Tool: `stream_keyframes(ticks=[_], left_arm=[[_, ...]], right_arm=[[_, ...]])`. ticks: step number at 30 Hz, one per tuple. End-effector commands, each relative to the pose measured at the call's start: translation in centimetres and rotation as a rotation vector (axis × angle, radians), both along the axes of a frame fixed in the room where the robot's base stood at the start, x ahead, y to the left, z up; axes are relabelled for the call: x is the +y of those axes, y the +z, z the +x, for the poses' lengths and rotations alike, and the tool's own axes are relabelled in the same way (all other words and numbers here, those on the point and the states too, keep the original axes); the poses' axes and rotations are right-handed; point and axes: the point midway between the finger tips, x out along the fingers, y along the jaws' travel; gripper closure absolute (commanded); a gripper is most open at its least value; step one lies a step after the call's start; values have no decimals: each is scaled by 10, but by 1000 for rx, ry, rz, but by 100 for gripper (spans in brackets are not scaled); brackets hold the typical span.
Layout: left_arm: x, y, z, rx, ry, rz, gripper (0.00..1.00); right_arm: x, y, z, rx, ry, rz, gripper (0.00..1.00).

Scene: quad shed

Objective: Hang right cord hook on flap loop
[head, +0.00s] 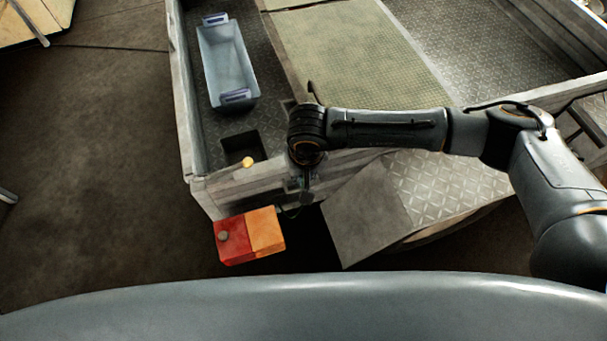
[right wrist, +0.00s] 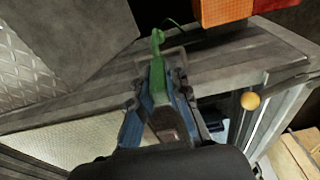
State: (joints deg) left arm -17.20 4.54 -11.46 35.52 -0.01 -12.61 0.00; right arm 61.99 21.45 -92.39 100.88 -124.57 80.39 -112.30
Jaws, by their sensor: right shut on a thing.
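My right gripper (right wrist: 158,92) is shut on the green cord hook (right wrist: 157,72) in the right wrist view. The hook's narrow end points away from the fingers, over the grey rail of the trailer, and a thin green cord trails from it to the upper right. A thin grey loop (right wrist: 178,52) shows at the rail close beside the hook's end; I cannot tell whether the hook is through it or only near it. In the head view the right gripper (head: 303,188) is at the trailer's near end, mostly hidden under my wrist. My left gripper is not in view.
A red and orange lamp (head: 250,236) sits just left of the gripper. A tilted tread-plate panel (head: 450,185) lies to its right. A yellow knob (head: 247,162) and a blue-grey bin (head: 226,62) are on the trailer. Bare floor lies left.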

Motion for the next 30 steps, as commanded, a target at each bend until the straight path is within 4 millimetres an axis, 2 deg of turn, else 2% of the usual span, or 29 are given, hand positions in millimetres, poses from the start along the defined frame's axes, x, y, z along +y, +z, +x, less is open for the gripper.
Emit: stream_keyframes(ticks=[3,11,16,30], left_arm=[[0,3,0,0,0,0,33],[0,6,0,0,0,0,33],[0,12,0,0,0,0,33],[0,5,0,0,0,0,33]], right_arm=[[0,-15,13,0,-2,1,100],[0,-35,29,-1,-2,0,100],[-1,-57,30,0,-1,0,100],[-1,-67,30,-2,0,1,100]])
